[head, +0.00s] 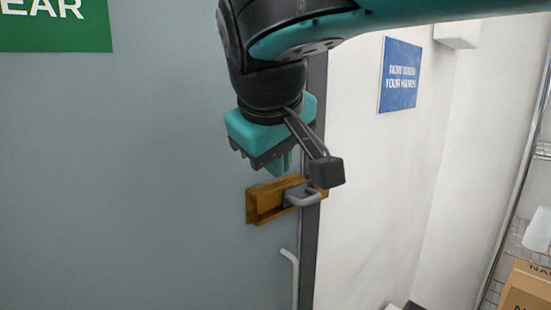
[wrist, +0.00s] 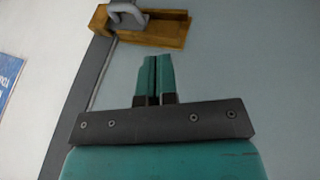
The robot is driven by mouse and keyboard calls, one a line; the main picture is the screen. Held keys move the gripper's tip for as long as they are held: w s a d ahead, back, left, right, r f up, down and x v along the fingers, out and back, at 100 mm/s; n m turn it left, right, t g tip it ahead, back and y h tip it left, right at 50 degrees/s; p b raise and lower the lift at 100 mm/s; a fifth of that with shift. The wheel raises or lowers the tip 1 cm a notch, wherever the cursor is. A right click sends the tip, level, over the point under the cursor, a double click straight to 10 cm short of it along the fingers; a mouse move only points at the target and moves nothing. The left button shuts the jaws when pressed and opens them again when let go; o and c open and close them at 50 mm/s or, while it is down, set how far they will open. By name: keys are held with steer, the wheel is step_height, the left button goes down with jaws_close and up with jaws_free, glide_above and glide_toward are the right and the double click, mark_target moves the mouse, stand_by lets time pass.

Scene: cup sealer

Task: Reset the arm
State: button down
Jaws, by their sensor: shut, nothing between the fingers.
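My gripper (head: 284,165) hangs from my teal and black arm in front of a grey door, its fingers pointing down in the head view. In the wrist view the two teal fingers (wrist: 154,62) are together, with nothing between them. A brown latch block (head: 262,202) with a grey handle (head: 302,195) sits on the door edge just below the gripper in the head view. In the wrist view the block (wrist: 165,33) and handle (wrist: 127,13) lie beyond the fingertips, apart from them in the picture. The depth gap is hard to tell.
The grey door (head: 120,180) fills the left, with a green sign (head: 55,30) on it. A white wall with a blue sign (head: 400,74) is at right. A wire shelf (head: 512,262) with a cardboard box (head: 527,290) stands at the far right. A pale bar (head: 294,275) shows below the latch.

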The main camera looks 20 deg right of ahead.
step_height(320, 180, down, 13)
steer(key=s+d+n+g+y+b, duration=0.2)
steer(key=d+b, duration=0.1)
steer(key=b, duration=0.1)
steer(key=s+a+f+g+y+b, duration=0.1)
steer(key=s+f+g+y, duration=0.1)
steer(key=s+f, duration=0.2)
steer(key=s+a+f+n+g+y+b, duration=0.1)
steer(key=s+f+y+b, duration=0.1)
steer(key=s+f, duration=0.3)
steer(key=s+y, duration=0.1)
steer(key=s, duration=0.2)
steer(key=shift+s+a+g, duration=0.15)
steer(key=shift+a+g, duration=0.2)
steer(key=shift+g, duration=0.05)
